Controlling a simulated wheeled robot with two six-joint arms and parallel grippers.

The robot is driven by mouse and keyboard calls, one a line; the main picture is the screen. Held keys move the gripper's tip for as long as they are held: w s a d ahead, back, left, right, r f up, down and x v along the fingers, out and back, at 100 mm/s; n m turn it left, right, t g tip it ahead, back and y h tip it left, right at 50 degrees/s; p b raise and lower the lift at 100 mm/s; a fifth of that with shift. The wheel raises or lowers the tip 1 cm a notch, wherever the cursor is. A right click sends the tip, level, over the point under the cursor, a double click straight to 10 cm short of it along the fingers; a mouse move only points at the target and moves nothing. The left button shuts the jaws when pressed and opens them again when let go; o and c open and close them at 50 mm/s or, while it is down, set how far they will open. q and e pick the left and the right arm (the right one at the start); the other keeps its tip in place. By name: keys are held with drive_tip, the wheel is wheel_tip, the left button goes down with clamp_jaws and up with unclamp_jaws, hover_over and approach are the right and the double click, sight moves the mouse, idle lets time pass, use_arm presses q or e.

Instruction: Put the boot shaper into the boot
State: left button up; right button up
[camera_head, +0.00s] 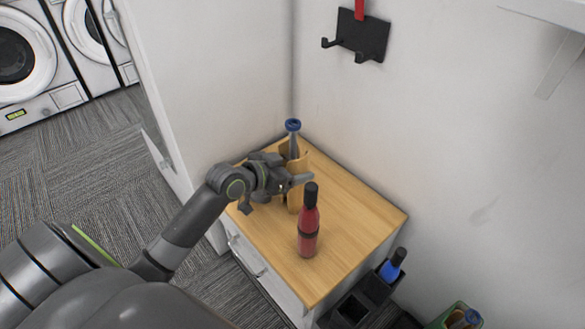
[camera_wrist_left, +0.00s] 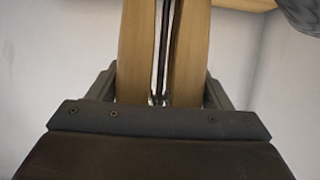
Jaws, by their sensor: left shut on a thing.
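The boot shaper (camera_head: 294,196) is a tan wooden piece. A grey shaft with a blue ring-shaped top rises from its upper end and looks like part of it. My left gripper (camera_head: 293,181) is shut on it, over the cabinet top. In the left wrist view the shaper (camera_wrist_left: 186,50) shows as two wooden halves with thin metal rods between them, between the jaws. The shaper looks upright; I cannot tell whether its lower end touches the cabinet. I make out no boot in either view. My right gripper is out of view.
A red bottle (camera_head: 308,230) with a black cap stands on the wooden cabinet top (camera_head: 360,222), in front of the shaper. Black bins (camera_head: 352,309), one with a blue bottle (camera_head: 392,266), stand below right. Walls close off the back.

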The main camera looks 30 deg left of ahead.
use_arm(q)
drive_tip(key=o, duration=1.2)
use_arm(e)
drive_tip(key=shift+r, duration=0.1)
use_arm(q)
drive_tip(key=shift+r, duration=0.2)
drive_tip(key=shift+p+v, duration=1.7)
drive_tip(key=shift+v, duration=4.25)
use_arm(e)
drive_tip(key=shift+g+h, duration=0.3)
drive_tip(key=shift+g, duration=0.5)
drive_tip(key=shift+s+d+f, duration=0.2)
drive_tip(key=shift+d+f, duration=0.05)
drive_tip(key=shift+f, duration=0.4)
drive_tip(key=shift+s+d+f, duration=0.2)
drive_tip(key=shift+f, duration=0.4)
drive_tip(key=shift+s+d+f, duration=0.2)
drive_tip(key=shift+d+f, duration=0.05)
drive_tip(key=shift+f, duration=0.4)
